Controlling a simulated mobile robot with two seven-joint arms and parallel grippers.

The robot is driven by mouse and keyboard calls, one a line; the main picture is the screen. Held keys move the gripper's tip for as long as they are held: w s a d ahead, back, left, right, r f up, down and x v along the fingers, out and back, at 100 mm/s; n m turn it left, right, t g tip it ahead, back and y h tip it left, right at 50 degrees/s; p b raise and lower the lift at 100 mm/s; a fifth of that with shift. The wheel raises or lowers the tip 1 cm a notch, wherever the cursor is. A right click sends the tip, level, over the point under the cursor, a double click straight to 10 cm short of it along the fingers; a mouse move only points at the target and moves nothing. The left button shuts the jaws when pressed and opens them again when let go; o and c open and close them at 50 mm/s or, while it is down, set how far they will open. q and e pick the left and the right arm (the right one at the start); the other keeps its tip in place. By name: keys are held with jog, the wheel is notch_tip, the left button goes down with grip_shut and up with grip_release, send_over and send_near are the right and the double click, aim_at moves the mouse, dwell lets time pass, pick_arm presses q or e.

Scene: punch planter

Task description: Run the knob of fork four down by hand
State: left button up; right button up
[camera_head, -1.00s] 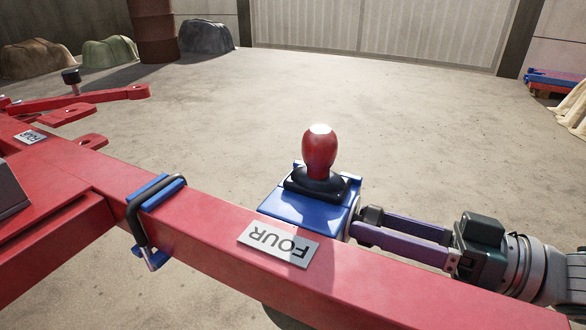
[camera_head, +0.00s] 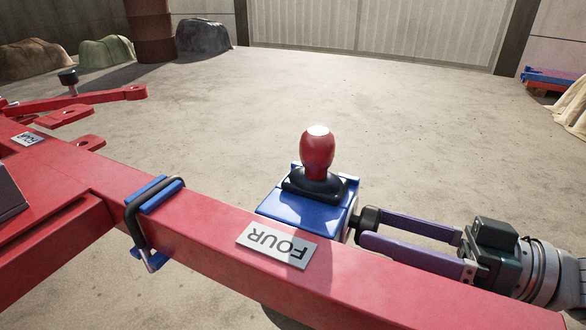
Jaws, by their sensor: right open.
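The red frame arm (camera_head: 370,265) carries an upside-down "FOUR" plate (camera_head: 277,244). Behind the plate, a blue block (camera_head: 308,209) sits on this arm, topped by a black boot and an upright red handle (camera_head: 317,153). A small dark knob (camera_head: 368,219) sticks out of the block's right side. My right gripper (camera_head: 371,228) comes in from the right with its two purple fingers spread apart, their tips beside the knob. The nearer finger's tip lies in front of the knob's lower side; I cannot tell whether either finger touches it. My left gripper is out of view.
A blue clamp with a dark handle (camera_head: 150,225) sits on the arm left of the plate. Other red arms, one with a black knob (camera_head: 68,77), reach out at far left. The concrete floor beyond is open, with covered lumps and a barrel at the back.

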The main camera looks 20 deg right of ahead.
jog(key=v, duration=0.8)
jog(key=shift+p, duration=0.3)
jog(key=shift+s+d, duration=0.15)
jog(key=b+v, duration=0.1)
jog(key=v, duration=0.9)
